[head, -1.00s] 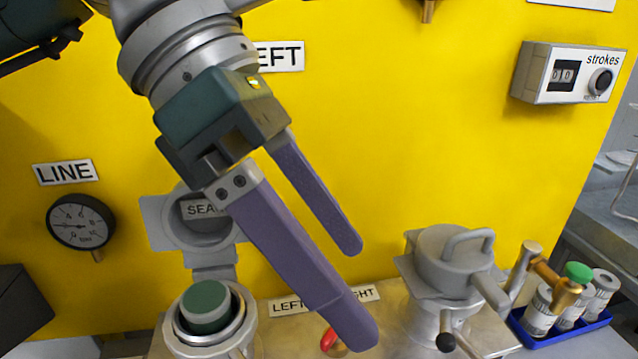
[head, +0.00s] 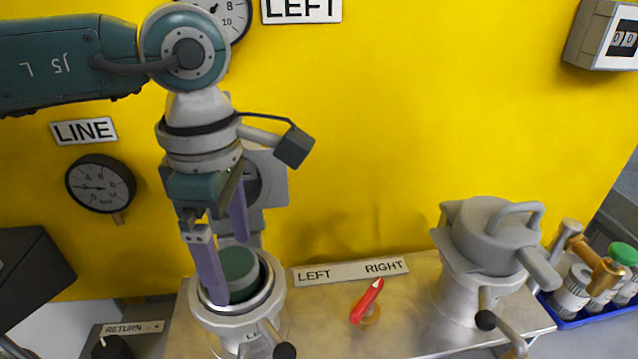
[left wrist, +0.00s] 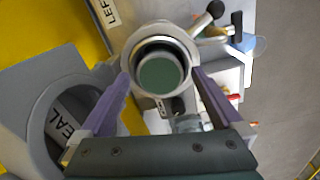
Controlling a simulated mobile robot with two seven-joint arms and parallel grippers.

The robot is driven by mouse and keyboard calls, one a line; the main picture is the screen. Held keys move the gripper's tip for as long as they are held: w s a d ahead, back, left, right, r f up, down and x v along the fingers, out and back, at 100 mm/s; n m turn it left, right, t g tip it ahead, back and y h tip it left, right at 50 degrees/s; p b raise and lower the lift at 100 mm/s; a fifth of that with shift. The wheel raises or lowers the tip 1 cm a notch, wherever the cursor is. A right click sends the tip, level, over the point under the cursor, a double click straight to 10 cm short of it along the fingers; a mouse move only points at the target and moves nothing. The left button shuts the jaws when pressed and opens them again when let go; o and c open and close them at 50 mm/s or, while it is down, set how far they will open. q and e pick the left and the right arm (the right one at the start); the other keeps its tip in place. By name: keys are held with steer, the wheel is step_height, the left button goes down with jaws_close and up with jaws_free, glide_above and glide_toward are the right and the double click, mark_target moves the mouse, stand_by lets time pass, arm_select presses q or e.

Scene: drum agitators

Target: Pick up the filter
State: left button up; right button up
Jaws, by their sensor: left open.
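The filter (head: 240,272) is a round piece with a dark green top. It sits inside the open left housing (head: 217,318), a light grey cup with a metal rim. The filter also shows in the left wrist view (left wrist: 160,75), ringed by the housing's rim. My left gripper (head: 229,270) points down at the housing with its purple fingers apart. In the left wrist view the fingers (left wrist: 160,72) appear on either side of the housing's mouth. The gripper is open and empty. I cannot tell whether a finger touches the rim. My right gripper does not show.
A red-handled valve (head: 367,303) stands between the left housing and the closed right housing (head: 487,240). The open lid (head: 270,185) is behind my left gripper. A blue tray (head: 562,318) with several canisters is at the far right. The yellow panel (head: 400,130) closes off the back.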

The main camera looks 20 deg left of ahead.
arm_select(q)
steer(key=shift+f, duration=0.5)
steer(key=shift+c, duration=0.2)
jaws_close()
